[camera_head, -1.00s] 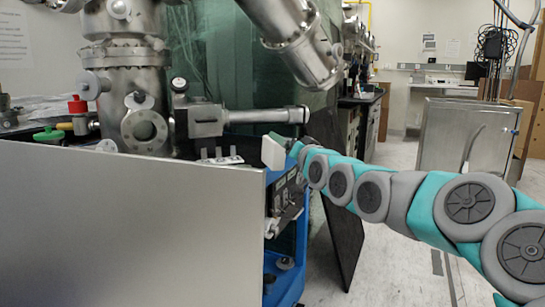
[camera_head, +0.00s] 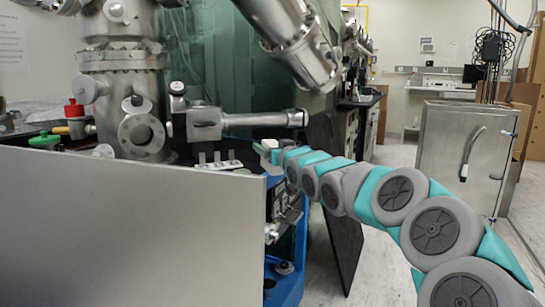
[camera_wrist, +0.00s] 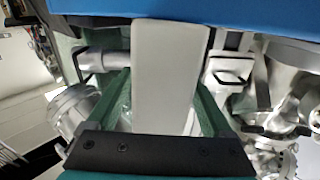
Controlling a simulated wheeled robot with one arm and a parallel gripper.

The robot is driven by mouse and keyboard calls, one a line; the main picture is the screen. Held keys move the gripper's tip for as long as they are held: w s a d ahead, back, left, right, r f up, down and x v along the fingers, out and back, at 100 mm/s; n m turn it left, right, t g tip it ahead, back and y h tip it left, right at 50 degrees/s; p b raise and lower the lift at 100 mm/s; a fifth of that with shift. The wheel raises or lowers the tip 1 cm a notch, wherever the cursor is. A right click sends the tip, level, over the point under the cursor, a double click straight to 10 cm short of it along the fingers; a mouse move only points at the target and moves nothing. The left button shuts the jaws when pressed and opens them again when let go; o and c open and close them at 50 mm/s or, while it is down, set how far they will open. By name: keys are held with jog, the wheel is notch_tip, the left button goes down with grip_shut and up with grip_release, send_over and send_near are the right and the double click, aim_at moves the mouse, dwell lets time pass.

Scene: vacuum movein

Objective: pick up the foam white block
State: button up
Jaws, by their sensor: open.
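The white foam block (camera_wrist: 171,65) is large in the middle of the wrist view, a pale, smooth, oblong shape. My gripper (camera_wrist: 163,88) is open, with one green finger along each side of the block. The block lies between the fingers; I cannot tell whether either finger touches it. In the head view only a small part of the white block (camera_head: 269,144) shows at the end of my arm, above the blue cart. My gripper (camera_head: 276,154) is small there and its fingers are hard to make out.
A large grey panel (camera_head: 130,235) fills the lower left of the head view. The blue cart (camera_head: 290,285) stands beside it. Metal vacuum equipment (camera_head: 215,122) is close behind the block. A metal cabinet (camera_head: 450,150) stands at the right, with open floor before it.

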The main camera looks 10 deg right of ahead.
jog(key=shift+w+a, duration=0.1)
jog(key=shift+w, duration=0.45)
jog(key=shift+c, duration=0.2)
grip_shut()
